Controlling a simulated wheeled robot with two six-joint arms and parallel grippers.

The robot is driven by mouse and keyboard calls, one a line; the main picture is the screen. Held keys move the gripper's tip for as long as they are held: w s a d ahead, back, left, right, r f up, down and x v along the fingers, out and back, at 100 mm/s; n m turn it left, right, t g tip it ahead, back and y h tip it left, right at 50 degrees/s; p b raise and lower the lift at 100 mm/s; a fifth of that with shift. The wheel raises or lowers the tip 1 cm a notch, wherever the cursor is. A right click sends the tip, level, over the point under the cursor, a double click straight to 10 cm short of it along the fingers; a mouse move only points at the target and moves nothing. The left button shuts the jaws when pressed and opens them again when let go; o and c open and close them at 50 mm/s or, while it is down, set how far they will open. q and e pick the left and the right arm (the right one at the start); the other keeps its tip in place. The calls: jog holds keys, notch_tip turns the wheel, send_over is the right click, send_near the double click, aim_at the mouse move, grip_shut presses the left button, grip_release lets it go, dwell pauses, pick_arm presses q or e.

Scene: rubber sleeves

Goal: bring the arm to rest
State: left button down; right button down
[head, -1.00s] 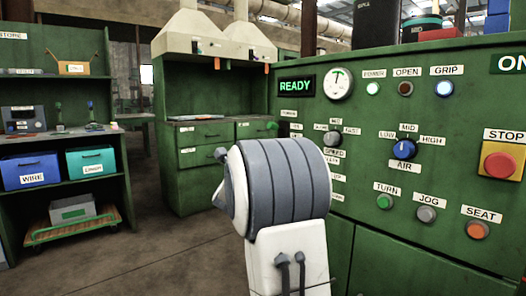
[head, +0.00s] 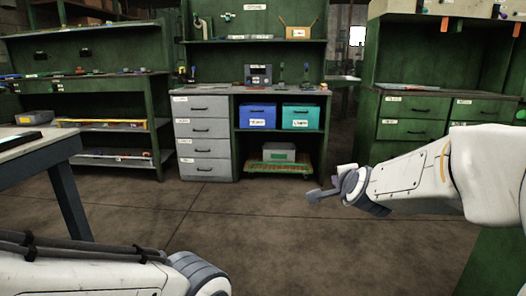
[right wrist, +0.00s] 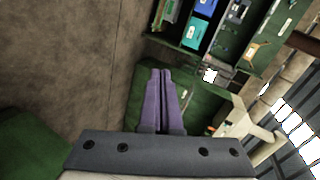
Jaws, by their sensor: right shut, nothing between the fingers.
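My right arm (head: 415,180) comes in from the right in the head view and reaches leftward in front of the workbenches. Its gripper (head: 312,196) is at the end, over open floor and apart from any object. In the right wrist view the two purple fingers of this gripper (right wrist: 161,72) lie together with nothing between them. My left arm (head: 90,270) shows only in part at the lower left of the head view. Its gripper is out of the picture.
A grey drawer unit (head: 203,128) and green shelving with a blue bin (head: 257,117) and a teal bin (head: 302,117) stand behind. A table (head: 40,148) is at the left, a green cabinet (head: 415,125) at the right. The concrete floor (head: 240,215) between is clear.

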jog(key=s+a+f+n+g+y+p, duration=0.15)
jog(key=s+a+f+n+g, duration=0.25)
jog(key=s+a+n, duration=0.4)
jog(key=s+a+f+n+g+y+p, duration=0.1)
jog(key=s+a+f+n+g+y, duration=0.25)
jog(key=s+a+n, duration=0.45)
jog(key=s+f+n+g+h+p, duration=0.3)
jog(key=s+n+g, duration=0.4)
jog(key=s, duration=1.3)
notch_tip(320, 180, up, 37)
jog(key=d+t+p, duration=0.1)
jog(key=p, duration=3.5)
jog(key=shift+n, duration=0.4)
